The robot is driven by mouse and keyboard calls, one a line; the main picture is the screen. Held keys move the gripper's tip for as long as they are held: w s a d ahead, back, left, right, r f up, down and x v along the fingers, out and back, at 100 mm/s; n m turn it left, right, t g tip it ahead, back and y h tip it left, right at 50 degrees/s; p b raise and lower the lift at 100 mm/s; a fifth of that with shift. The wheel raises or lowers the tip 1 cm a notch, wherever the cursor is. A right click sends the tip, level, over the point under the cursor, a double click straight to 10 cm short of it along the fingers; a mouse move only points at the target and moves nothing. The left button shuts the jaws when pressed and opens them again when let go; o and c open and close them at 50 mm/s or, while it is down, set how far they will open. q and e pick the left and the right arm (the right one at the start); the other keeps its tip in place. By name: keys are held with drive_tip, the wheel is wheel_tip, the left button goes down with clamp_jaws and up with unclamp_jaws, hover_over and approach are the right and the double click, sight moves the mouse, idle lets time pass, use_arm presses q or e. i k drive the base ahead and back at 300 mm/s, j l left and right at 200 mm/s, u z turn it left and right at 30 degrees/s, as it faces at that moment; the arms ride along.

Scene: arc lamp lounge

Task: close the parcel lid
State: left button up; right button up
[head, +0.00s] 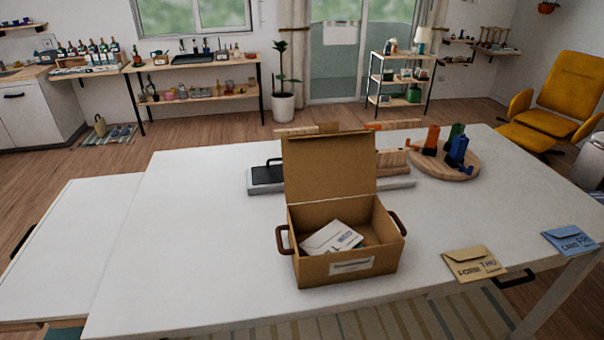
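The parcel is a brown cardboard box (348,268) with a dark handle on each side and a white label on its front. It stands near the front edge of the white table. Its lid (330,168) is open and stands up at the back, hinged on the far rim. A white card or envelope (331,238) with print on it lies inside the box, tilted. Neither of my grippers shows in the head view.
A tan envelope (473,264) and a blue envelope (571,240) lie right of the box. A round wooden board (446,166) with coloured items stands at the back right. A grey tray (264,186) is behind the lid. The table (190,240) is clear on the left.

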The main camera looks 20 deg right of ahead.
sight(331, 162)
drive_tip(key=i+l+z, duration=0.2)
drive_tip(key=z, duration=0.3)
drive_tip(key=i+l+z, duration=0.1)
drive_tip(key=z, duration=0.35)
drive_tip(key=i, duration=0.1)
